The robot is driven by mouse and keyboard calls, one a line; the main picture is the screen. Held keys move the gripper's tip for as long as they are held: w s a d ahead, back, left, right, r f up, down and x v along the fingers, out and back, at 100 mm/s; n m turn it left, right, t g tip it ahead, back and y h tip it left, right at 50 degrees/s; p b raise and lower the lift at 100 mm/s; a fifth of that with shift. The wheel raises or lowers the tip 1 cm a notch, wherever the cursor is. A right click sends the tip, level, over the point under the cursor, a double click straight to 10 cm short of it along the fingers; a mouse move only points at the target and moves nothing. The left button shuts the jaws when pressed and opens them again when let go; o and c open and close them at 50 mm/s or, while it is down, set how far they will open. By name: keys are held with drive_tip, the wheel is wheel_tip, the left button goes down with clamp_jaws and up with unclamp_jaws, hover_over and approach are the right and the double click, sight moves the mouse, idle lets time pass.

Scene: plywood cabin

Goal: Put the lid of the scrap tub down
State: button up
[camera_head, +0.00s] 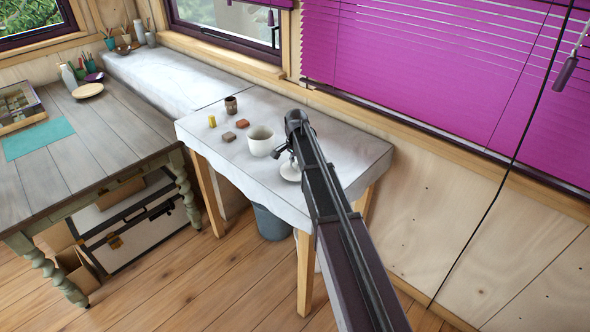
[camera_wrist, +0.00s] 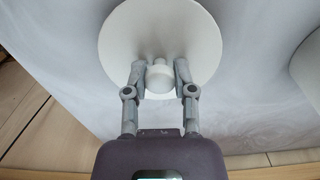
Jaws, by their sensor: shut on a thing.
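The lid (camera_wrist: 125,42) is a round, pale cream disc with a knob in its middle. In the wrist view my gripper (camera_wrist: 159,72) is shut on this knob, one finger on each side. In the head view the lid (camera_head: 289,172) shows partly behind my arm, over the white table's right part. I cannot tell whether it touches the tabletop. The scrap tub (camera_head: 262,142) looks to be the open cream pot just left of the lid. Part of a pale rounded thing, probably this tub (camera_wrist: 307,70), shows at the wrist view's right edge.
The tabletop right of my arm is bare. A wall with a purple blind (camera_head: 430,80) runs behind.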

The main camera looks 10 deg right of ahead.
sight(296, 163)
drive_tip(key=shift+f+b, duration=0.35)
drive_tip(key=shift+f, duration=0.05)
drive_tip(key=o, duration=0.9)
drive_tip(key=shift+r, duration=0.25)
wheel_tip(296, 163, up, 12)
drive_tip(key=p, duration=1.2)
drive_tip(key=shift+r+p, duration=0.1)
drive_tip(key=shift+p, duration=0.25)
drive_tip(key=s+n, duration=0.3)
drive_tip(key=s, duration=0.6)
drive_tip(key=s+n, duration=0.4)
drive_tip(key=s, duration=0.6)
drive_tip(key=s+n, duration=0.4)
drive_tip(key=s, duration=0.6)
drive_tip(key=shift+a, duration=0.2)
